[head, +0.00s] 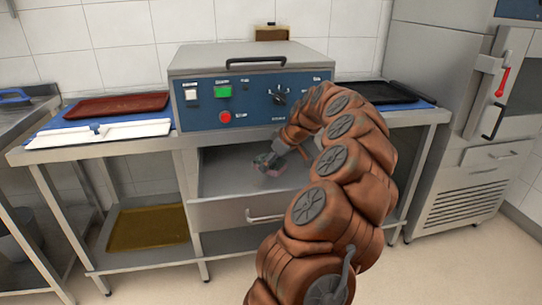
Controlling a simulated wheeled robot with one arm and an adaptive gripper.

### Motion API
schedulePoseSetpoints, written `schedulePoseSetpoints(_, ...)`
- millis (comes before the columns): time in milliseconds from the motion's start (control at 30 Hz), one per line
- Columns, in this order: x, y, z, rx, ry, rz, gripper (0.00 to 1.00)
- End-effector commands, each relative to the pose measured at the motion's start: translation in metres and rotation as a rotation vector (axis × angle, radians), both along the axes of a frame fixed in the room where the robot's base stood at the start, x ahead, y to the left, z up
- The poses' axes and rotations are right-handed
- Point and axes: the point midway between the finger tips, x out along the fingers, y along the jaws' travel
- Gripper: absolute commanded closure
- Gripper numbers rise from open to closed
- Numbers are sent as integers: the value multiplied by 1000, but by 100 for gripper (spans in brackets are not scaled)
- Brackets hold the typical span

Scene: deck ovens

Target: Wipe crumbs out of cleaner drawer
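The cleaner drawer (229,213) is pulled out below the blue control panel (247,100) of the grey machine. Its front with a bar handle faces me, and its grey floor shows in part. My gripper (268,166) reaches down inside the drawer near its middle. A small pinkish and greenish thing shows at the fingertips, too small to tell what it is or whether it is gripped. I cannot make out crumbs on the drawer floor. My arm hides the right part of the drawer.
A red tray (117,105) and a white tray (98,134) lie on the left worktop. A black tray (387,92) lies on the right worktop. A yellow tray (148,227) rests on the lower shelf. A steel cabinet (462,160) stands at right. The front floor is clear.

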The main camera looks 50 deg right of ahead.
Motion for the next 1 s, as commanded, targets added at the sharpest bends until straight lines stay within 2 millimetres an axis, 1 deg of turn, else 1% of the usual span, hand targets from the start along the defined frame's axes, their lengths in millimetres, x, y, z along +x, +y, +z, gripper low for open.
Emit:
schedulePoseSetpoints(100, 1, 0, 12, -3, -1, 1, 67)
schedulePoseSetpoints(267, 2, 0, 19, -4, -3, 1, 67)
schedulePoseSetpoints(767, 2, 0, 19, -2, -1, 2, 67)
schedulePoseSetpoints(1000, 1, 0, 14, -5, 0, 2, 67)
